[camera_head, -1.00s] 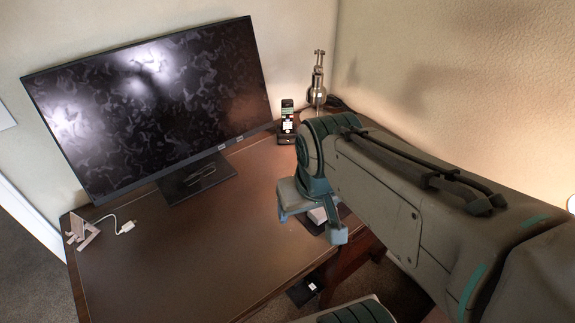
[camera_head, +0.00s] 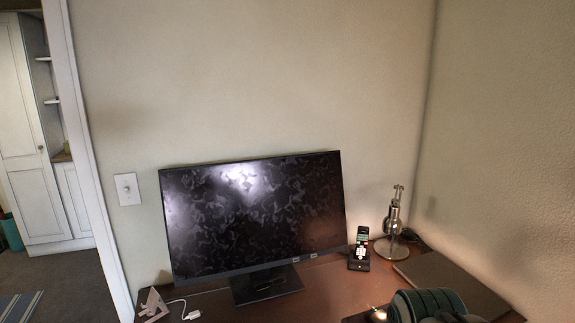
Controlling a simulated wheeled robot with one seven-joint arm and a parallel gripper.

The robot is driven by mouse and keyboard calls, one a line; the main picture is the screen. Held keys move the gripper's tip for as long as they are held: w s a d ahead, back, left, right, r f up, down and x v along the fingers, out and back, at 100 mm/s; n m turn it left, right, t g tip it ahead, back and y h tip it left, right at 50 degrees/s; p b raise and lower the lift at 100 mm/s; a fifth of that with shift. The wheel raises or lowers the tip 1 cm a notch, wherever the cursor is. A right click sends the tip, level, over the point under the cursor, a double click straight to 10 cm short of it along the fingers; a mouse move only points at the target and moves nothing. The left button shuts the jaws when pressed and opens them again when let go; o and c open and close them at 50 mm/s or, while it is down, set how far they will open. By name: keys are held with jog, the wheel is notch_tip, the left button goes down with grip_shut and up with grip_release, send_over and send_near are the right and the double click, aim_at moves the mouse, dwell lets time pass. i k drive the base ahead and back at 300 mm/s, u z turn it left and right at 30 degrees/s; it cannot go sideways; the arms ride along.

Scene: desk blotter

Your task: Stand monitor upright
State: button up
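The monitor (camera_head: 255,215) stands upright on its dark square base (camera_head: 265,290) on the brown desk (camera_head: 325,292), near the wall. Its dark, glossy screen faces me with mottled reflections. A small dark item, hard to make out, lies on the base. My gripper is out of view. Only a teal ribbed part of my arm shows at the bottom right, in front of the desk.
A phone on a dock (camera_head: 360,250) and a metallic lamp-like item (camera_head: 393,225) stand right of the monitor. A flat dark slab (camera_head: 450,283) lies at the right. A small angular stand (camera_head: 152,305) and white cable (camera_head: 192,314) are at the left.

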aim_at(224, 220)
jog(key=k, duration=0.15)
jog(key=u, duration=0.8)
jog(key=i, duration=0.75)
jog(key=z, duration=0.05)
